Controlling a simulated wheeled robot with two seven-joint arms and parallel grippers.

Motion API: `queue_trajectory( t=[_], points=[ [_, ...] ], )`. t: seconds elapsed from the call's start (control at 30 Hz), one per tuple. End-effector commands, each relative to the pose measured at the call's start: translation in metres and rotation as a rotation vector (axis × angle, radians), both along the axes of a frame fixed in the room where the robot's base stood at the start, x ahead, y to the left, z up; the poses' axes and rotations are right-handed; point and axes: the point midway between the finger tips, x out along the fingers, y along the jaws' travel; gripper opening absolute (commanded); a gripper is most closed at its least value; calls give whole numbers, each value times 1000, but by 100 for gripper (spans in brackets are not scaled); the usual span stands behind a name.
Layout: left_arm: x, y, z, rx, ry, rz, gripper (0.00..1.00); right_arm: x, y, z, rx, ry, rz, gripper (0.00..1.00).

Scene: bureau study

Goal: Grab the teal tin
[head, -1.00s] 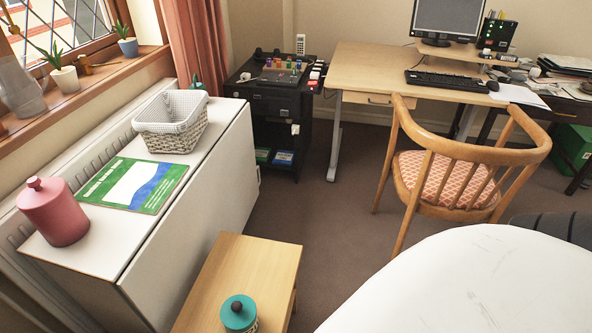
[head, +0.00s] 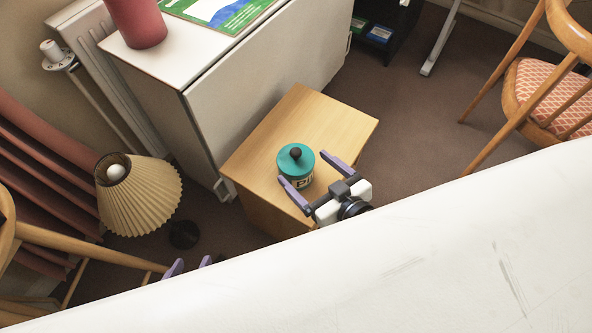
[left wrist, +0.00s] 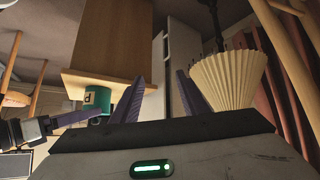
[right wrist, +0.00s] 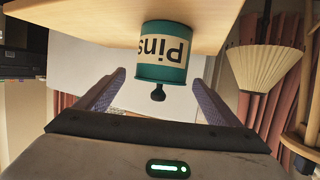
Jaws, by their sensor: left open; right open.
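The teal tin (head: 289,160), with a dark round knob on its lid and a "Pins" label, stands upright on the small wooden table (head: 328,117). It also shows in the left wrist view (left wrist: 97,101) and, upside down, in the right wrist view (right wrist: 165,54). My right gripper (head: 303,167) is open, its purple fingers pointing at the tin, one to each side as seen. I cannot tell whether they touch it. My left gripper (head: 190,267) is open and empty, low and left of the tin; only its fingertips show in the head view.
A pleated lamp (head: 140,195) stands left of the small table. A white cabinet (head: 260,85) stands behind it, with a red canister (head: 137,22) on top. A large white surface (head: 420,255) fills the front. A wooden chair (head: 545,95) is at right.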

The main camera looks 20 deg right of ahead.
Motion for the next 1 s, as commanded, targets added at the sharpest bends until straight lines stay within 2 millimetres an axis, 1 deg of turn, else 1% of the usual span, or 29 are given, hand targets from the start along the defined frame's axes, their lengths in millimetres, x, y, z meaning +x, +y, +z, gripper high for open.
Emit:
queue_trajectory(
  t=[0.07, 0.2, 0.3, 0.4, 0.67, 0.8, 0.9, 1.0],
  points=[
    [-1, 0, -3, -2, 1, 1, 40, 6, 2, -3, 1, -1, 0, 87],
    [-1, -1, -9, -9, -2, 4, 40, 25, 9, -12, 1, -1, 0, 87],
    [0, -2, -8, -16, -10, 7, 40, 38, 13, -16, 0, -1, -1, 87],
    [-1, -3, -7, -21, -12, 8, 40, 45, 15, -19, 1, 0, 0, 87],
    [-3, -3, -7, -23, -8, 9, 40, 47, 15, -19, 0, 2, 0, 87],
    [-3, -3, -7, -23, -8, 9, 40, 47, 15, -19, -1, 2, 0, 63],
    [-3, -3, -7, -23, -9, 9, 40, 47, 15, -18, 0, 0, 0, 49],
    [-2, -3, -7, -23, -10, 9, 40, 47, 15, -18, 0, 0, 0, 49]
  ],
)
